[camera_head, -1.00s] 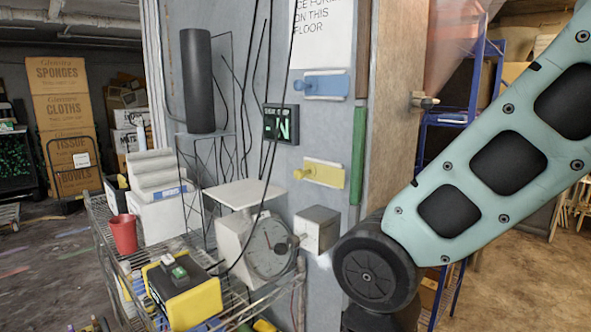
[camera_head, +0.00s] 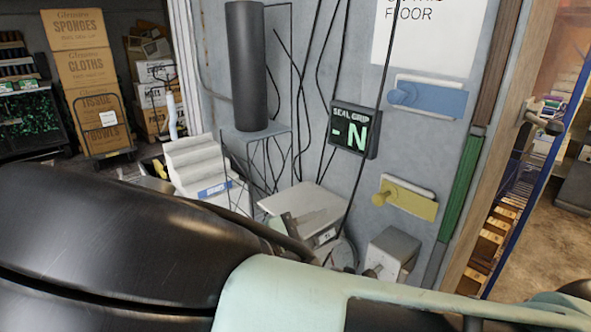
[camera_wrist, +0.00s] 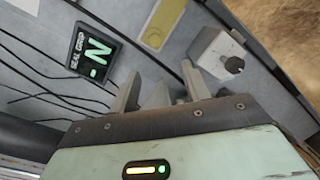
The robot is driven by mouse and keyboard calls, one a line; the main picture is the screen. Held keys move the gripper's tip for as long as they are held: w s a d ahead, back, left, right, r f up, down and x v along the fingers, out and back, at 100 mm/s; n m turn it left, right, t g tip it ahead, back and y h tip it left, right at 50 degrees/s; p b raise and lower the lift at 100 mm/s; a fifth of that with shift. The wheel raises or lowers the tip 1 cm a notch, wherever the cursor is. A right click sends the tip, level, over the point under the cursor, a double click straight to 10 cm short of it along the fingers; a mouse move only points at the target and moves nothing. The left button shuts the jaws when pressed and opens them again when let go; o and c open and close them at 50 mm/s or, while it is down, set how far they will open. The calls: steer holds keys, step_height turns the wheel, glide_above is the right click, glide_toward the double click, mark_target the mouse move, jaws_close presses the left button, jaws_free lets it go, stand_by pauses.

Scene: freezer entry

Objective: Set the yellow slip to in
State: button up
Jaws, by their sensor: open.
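The yellow slip (camera_head: 412,203) is a flat yellow plate on the grey wall, with a round yellow knob (camera_head: 388,191) at its left end. It also shows in the wrist view (camera_wrist: 164,20), beyond the fingers, with its knob toward them. My gripper (camera_wrist: 160,92) is open and empty, its fingers pointing toward the wall and apart from the slip. In the head view my arm crosses the bottom, and I cannot clearly make out the gripper. A black sign (camera_head: 355,132) headed "SEAL GRIP" shows a dash-like mark and an N.
A blue slip (camera_head: 432,97) is above the yellow one. A grey box (camera_head: 393,256) with a dark knob (camera_wrist: 234,65) sticks out below it. Black cables (camera_head: 379,95) hang along the wall. A black cylinder (camera_head: 247,65) and a scale pan (camera_head: 305,198) stand left.

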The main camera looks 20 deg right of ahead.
mark_target(376, 203)
steer(key=b+x, duration=0.3)
steer(key=x, duration=0.5)
steer(key=b+x, duration=0.3)
steer(key=x, duration=0.5)
steer(key=shift+w+r, duration=0.2)
steer(key=shift+w, duration=0.05)
steer(key=shift+w+d+r, duration=0.15)
steer(key=shift+d, duration=0.4)
